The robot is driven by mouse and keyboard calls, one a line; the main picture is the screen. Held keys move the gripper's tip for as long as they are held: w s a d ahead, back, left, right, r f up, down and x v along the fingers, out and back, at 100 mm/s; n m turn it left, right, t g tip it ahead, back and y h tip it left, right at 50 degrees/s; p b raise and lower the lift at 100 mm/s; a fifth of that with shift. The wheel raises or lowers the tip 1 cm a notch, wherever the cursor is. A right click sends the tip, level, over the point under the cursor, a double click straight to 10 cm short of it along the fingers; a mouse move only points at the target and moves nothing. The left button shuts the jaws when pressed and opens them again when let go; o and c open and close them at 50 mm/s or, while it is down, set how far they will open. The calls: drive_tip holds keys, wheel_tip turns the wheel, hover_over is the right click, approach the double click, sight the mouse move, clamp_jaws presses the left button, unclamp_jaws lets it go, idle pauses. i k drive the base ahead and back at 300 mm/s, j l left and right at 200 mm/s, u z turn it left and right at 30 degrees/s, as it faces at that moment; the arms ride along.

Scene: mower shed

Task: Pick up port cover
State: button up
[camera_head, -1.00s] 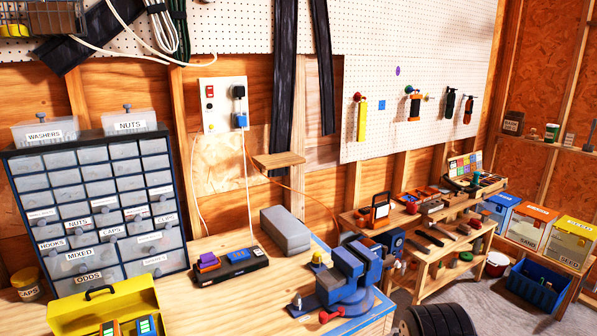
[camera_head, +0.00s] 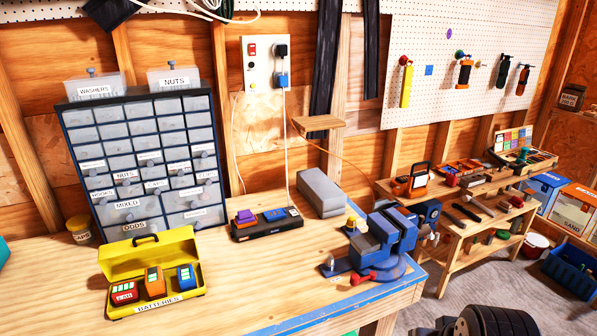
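I cannot tell which thing, if any, in view is the port cover. A white wall panel (camera_head: 265,68) carries a red switch, a black plug, a blue plug and a small yellowish round part. On the workbench (camera_head: 250,290), a black charger base (camera_head: 268,226) bears a purple block (camera_head: 245,216) and a blue block (camera_head: 275,214). A blue vise (camera_head: 385,238) is at the bench's right corner, with small yellow-topped and red parts by it. My gripper is not in view.
An open yellow batteries box (camera_head: 150,255) and a drawer cabinet (camera_head: 145,165) stand on the left. A grey block (camera_head: 321,192) lies near the wall. A tool-covered shelf bench (camera_head: 465,245) is at right; a black tyre (camera_head: 492,322) is at lower right. The bench front is clear.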

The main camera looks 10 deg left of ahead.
sight(244, 215)
drive_tip(key=i+j+z, duration=0.25)
drive_tip(key=i+j, duration=0.5)
